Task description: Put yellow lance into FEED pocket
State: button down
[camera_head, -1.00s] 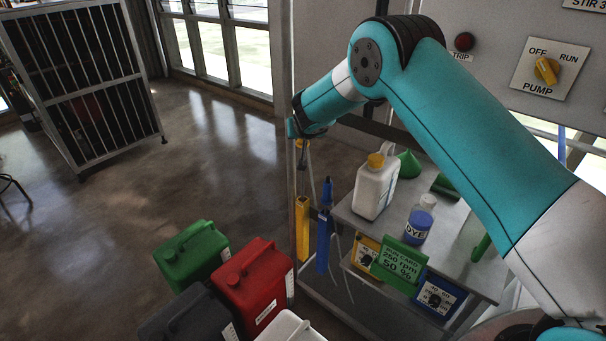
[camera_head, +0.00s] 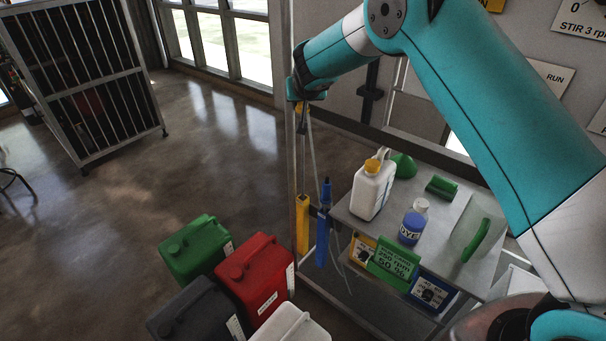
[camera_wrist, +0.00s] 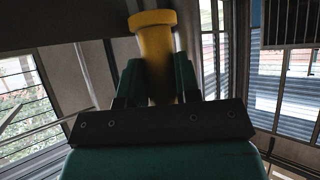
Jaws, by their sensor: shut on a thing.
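My gripper (camera_head: 300,93) is high above the left end of the cart, pointing down. In the wrist view its two fingers (camera_wrist: 158,82) are shut on the yellow lance (camera_wrist: 153,42), whose wide yellow end shows beyond them. In the head view only a small yellow part of the lance (camera_head: 302,106) shows under the gripper; a thin grey line hangs from there. Below is a yellow upright holder (camera_head: 302,222), beside a blue lance (camera_head: 325,192) standing in a blue holder (camera_head: 322,240). I cannot read FEED on any pocket.
The cart top (camera_head: 350,215) carries a white jug (camera_head: 371,192), a DYE bottle (camera_head: 412,226) and green items. Green (camera_head: 195,250), red (camera_head: 256,278) and dark (camera_head: 195,312) canisters stand left of the cart. Open floor lies beyond.

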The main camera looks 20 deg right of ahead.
notch_tip(320, 180, up, 10)
jog(key=p, duration=0.4)
jog(key=shift+f, duration=0.15)
jog(key=shift+d, duration=0.1)
